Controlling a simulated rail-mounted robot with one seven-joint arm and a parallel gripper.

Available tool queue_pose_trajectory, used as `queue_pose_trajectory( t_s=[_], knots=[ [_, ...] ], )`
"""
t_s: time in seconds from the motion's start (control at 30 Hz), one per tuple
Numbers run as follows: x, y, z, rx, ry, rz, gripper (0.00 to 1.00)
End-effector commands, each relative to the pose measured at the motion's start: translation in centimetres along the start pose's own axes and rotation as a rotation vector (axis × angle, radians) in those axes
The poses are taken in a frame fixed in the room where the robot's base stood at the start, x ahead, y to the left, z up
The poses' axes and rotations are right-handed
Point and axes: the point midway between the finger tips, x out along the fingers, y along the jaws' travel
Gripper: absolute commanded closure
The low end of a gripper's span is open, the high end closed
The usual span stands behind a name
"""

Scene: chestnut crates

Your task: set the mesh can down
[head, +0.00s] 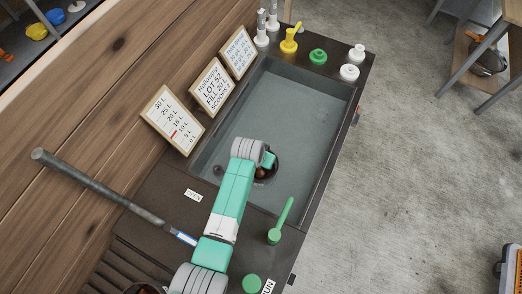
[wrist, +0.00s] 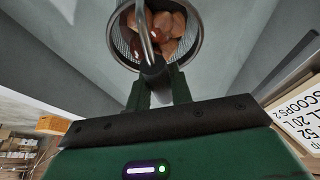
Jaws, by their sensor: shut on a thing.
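The mesh can (wrist: 122,45) shows at the top of the wrist view. It is a round wire can with a metal handle across it and reddish-brown chestnuts (wrist: 168,25) inside. My gripper (wrist: 155,80) is shut on it at the near side, by the handle. In the head view the can (head: 270,175) is a small dark round shape, partly hidden by my wrist, over the grey basin (head: 325,87). I cannot tell whether the can's bottom touches the basin floor.
Three framed signs (head: 172,120) lean along the basin's left side. Yellow (head: 289,42), green (head: 318,56) and white fittings stand on its far rim. A green lever (head: 280,222) stands on the near rim. Much of the basin is clear.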

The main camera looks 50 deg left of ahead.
Motion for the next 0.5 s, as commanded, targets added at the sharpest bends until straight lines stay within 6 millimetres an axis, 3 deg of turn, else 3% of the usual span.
queue_pose_trajectory(
  t_s=[0.37,0.4,0.5],
  knots=[
    [0.37,-0.04,0.01,0.000,0.004,-0.001,1.00],
    [0.37,-0.03,0.12,0.000,0.001,-0.001,0.73],
    [0.34,-0.02,0.11,0.000,0.001,-0.001,0.57]
  ],
)
